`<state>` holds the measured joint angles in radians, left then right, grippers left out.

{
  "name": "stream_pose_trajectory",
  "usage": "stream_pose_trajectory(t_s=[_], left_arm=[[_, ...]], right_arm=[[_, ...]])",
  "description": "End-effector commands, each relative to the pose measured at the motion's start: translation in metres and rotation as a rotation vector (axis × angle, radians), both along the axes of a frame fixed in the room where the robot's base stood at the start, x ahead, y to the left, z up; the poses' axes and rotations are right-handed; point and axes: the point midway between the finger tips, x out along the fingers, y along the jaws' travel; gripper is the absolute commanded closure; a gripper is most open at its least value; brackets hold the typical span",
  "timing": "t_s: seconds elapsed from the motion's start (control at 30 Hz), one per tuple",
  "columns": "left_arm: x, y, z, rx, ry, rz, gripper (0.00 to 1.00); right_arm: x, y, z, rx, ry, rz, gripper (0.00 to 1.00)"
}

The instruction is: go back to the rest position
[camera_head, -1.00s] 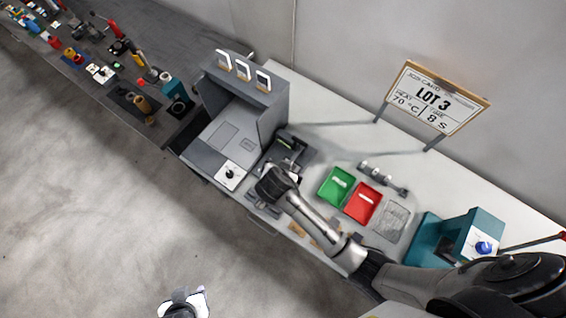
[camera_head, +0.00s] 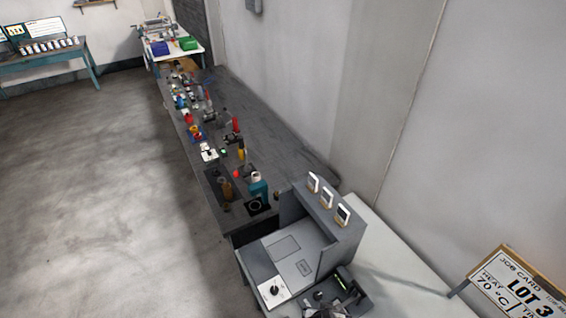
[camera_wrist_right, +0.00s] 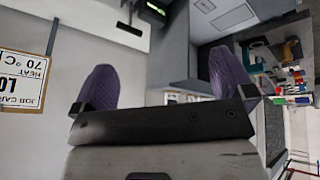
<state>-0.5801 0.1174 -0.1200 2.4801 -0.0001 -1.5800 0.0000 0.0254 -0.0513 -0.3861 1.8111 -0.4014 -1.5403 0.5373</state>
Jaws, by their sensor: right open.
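My right gripper (camera_wrist_right: 162,64) shows in the right wrist view with its two purple fingers wide apart and nothing between them. A dark part at the bottom edge there may be my right wrist; the rest of that arm is out of frame. My left gripper is in neither view.
A long dark bench (camera_head: 245,205) with several tools runs away from the grey machine. The job card sign (camera_head: 515,285) stands at the lower right and shows in the wrist view (camera_wrist_right: 25,78). The concrete floor (camera_head: 110,190) at left is clear.

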Motion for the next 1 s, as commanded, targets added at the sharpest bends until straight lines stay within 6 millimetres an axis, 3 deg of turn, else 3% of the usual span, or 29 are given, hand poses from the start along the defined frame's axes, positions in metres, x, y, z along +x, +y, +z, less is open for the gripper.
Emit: stream_pose_trajectory(t_s=[0.17,0.27,0.4,0.53,0.7,0.83,1.0], left_arm=[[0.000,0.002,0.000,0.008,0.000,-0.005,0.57],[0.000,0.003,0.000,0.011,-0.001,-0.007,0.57],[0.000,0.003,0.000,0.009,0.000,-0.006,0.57],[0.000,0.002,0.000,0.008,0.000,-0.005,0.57],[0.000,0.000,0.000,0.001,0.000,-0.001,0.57],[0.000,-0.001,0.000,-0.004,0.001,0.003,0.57],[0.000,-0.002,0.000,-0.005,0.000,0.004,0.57]], right_arm=[[0.004,-0.004,0.068,0.035,-0.072,0.316,0.00],[-0.018,-0.020,0.091,0.056,-0.110,0.425,0.00],[-0.071,-0.049,0.105,0.108,-0.136,0.446,0.00],[-0.121,-0.074,0.099,0.112,-0.095,0.418,0.00],[-0.173,-0.094,0.069,0.097,0.035,0.395,0.00],[-0.200,-0.097,0.054,0.100,0.105,0.394,0.00],[-0.215,-0.097,0.046,0.107,0.142,0.392,0.00]])
